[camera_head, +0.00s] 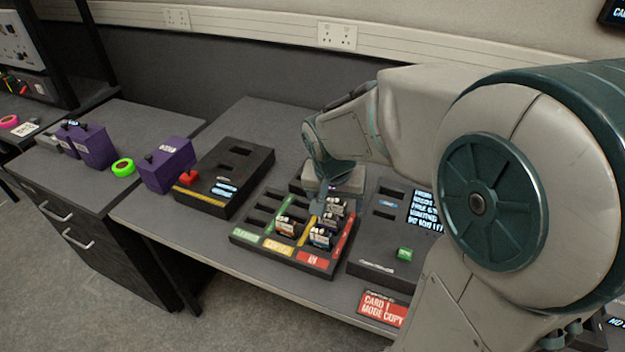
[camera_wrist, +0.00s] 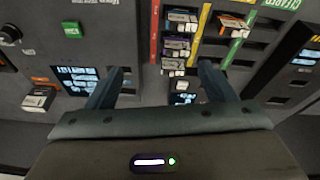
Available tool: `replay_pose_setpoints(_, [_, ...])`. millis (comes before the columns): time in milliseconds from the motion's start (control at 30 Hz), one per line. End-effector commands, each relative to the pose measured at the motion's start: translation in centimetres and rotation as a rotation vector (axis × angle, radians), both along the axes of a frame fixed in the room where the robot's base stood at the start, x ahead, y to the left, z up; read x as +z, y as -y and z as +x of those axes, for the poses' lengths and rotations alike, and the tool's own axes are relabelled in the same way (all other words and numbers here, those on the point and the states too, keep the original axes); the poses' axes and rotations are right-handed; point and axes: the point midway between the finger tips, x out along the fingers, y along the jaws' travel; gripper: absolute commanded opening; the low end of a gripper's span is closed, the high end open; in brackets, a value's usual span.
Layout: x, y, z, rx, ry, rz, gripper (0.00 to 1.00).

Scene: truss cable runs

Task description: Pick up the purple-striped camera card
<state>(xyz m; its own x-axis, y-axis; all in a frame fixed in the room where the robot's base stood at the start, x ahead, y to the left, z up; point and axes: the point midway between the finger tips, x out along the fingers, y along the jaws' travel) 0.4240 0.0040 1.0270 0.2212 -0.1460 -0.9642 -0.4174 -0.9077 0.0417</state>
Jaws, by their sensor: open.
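My gripper (camera_wrist: 161,72) is open, with nothing seen between its dark fingers. In the head view my gripper (camera_head: 333,178) hangs over the back of the black sorting tray (camera_head: 262,246). Several small cards stand in the tray's slots. In the wrist view, one card (camera_wrist: 177,44) in the column beside the red strip seems to carry a purple stripe, just beyond the fingertips. Other cards are next to it, one (camera_wrist: 182,17) farther away and one (camera_wrist: 173,64) nearer. A card with an orange end (camera_wrist: 233,22) sits across the yellow strip. Stripe colours are hard to tell in the head view.
A black reader with a screen and green button (camera_head: 405,253) stands right of the tray. Another black unit (camera_head: 240,160) with a red button stands left. Purple boxes (camera_head: 167,165) and green tape (camera_head: 122,167) lie farther left. A red sign (camera_head: 383,308) is at the front edge.

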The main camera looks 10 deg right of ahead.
Motion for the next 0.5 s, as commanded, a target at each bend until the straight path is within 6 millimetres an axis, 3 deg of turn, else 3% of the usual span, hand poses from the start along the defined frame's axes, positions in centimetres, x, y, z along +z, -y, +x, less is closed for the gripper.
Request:
replay_pose_setpoints(200, [-1.9, -1.3, 4.1, -0.112, 0.014, 0.020, 0.76])
replay_pose_setpoints(500, [-4.1, -1.7, 5.8, -0.160, 0.022, 0.033, 0.76])
